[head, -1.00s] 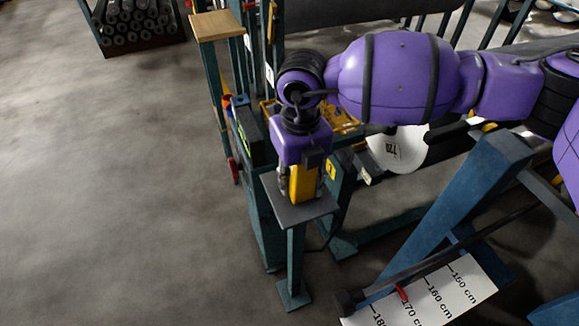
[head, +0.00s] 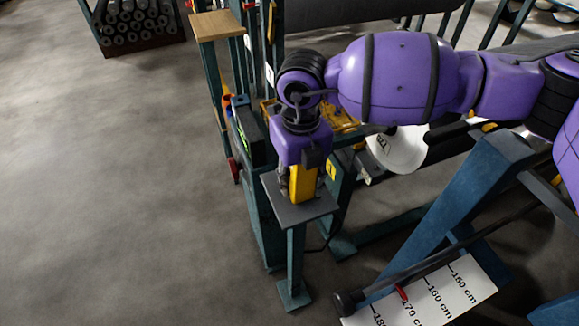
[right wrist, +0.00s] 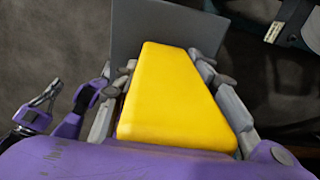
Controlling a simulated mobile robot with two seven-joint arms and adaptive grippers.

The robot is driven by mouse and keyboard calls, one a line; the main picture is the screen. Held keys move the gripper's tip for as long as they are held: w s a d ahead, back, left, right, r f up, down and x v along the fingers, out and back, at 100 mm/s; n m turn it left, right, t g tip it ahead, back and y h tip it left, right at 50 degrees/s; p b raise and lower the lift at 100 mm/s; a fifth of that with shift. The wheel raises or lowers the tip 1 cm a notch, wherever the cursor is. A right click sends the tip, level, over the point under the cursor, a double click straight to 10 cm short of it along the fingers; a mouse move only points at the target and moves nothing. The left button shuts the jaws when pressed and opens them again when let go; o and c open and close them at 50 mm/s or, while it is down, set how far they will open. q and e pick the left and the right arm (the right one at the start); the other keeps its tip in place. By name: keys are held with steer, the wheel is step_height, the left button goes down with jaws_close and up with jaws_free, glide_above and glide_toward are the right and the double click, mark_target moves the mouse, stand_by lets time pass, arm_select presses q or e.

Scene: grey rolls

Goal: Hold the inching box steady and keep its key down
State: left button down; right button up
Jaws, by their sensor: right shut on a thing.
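The inching box (head: 302,183) is a yellow block standing on a small grey plate (head: 288,213) on a teal post. My right gripper (head: 301,172) comes down from above and is shut around the box. In the right wrist view the yellow box (right wrist: 172,95) fills the space between the grey fingers, with one finger along each side. I cannot make out the key, nor whether it is pressed.
A white rounded piece with a dark marking (head: 403,150) hangs right of the box. A blue slanted frame (head: 445,215) and a scale board in cm (head: 445,295) stand at lower right. Dark rolls (head: 135,22) are stacked at the back left. The floor at left is clear.

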stand_by(0.6)
steer(key=o, duration=1.5)
